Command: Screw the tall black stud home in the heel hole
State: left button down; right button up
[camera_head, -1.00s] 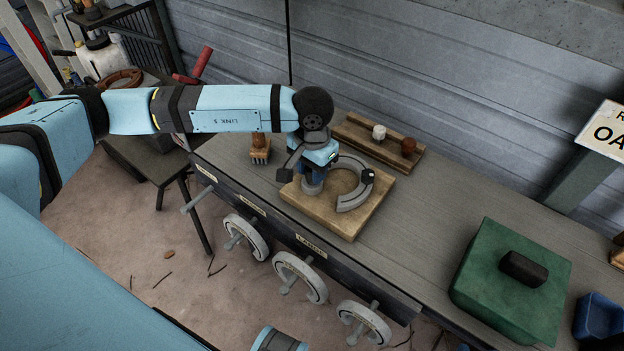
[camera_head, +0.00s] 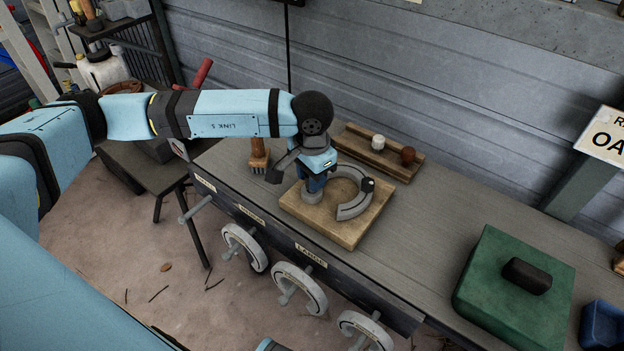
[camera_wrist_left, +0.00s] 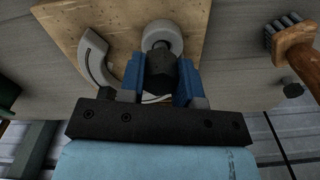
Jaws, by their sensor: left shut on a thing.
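A grey horseshoe (camera_head: 352,206) lies on a square wooden board (camera_head: 345,238) on the bench. My left gripper (camera_head: 313,186) points down over the board's left part. In the left wrist view its blue fingers (camera_wrist_left: 160,85) are shut on a dark, faceted piece, which looks like the tall black stud (camera_wrist_left: 160,70). The piece's far end meets a round grey part (camera_wrist_left: 162,36) on the board. My right gripper is out of view.
A wooden-handled brush (camera_head: 258,155) stands left of the board. A wooden rack (camera_head: 350,143) with a white and a brown knob lies behind it. A green box (camera_head: 510,290) and a blue tray (camera_head: 602,325) are at the right. The bench between board and green box is clear.

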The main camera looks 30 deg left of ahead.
pick_arm(q)
jog(key=shift+s+d+f, duration=0.3)
jog(key=shift+s+f, duration=0.1)
jog(key=shift+f, duration=0.05)
jog(key=c, duration=1.3)
grip_release()
jog(key=o, duration=0.6)
jog(key=shift+w, duration=0.1)
jog(key=shift+c, duration=0.2)
jog(key=shift+w+a+r, duration=0.1)
jog(key=shift+w+a+f+b, duration=0.1)
jog(key=shift+f+b, duration=0.15)
jog(key=shift+b, duration=0.1)
